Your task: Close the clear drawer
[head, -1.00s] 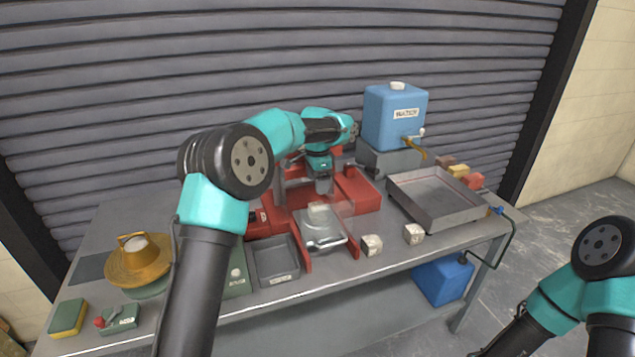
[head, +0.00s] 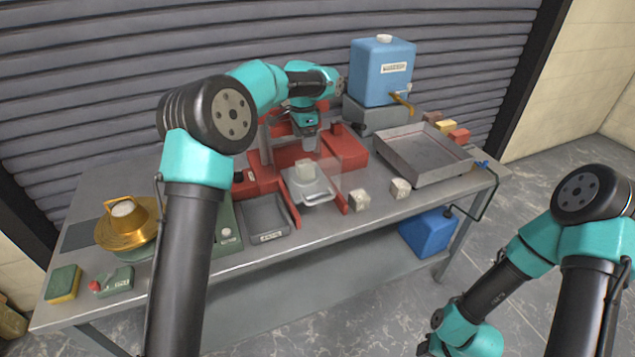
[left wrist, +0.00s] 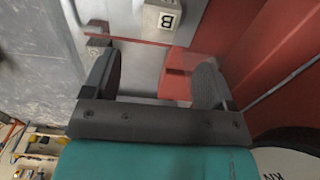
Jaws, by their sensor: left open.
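The clear drawer (head: 327,177) is a see-through box part at the red press (head: 343,147), standing around a grey metal tray with a front handle. A pale block (head: 305,168) sits on the tray; in the left wrist view the block (left wrist: 160,20) shows a letter B. My left gripper (head: 307,143) points down above and behind the block. In the left wrist view its two dark fingers (left wrist: 157,80) are apart, with a see-through panel and red metal beyond them. Contact with the drawer cannot be told. My right arm is at the lower right; its fingers are not visible.
Two more blocks (head: 360,200) stand right of the press near the table's front edge. A grey tray (head: 263,217) lies to the left. A large metal pan (head: 421,165) and a blue water tank (head: 384,72) stand at the right.

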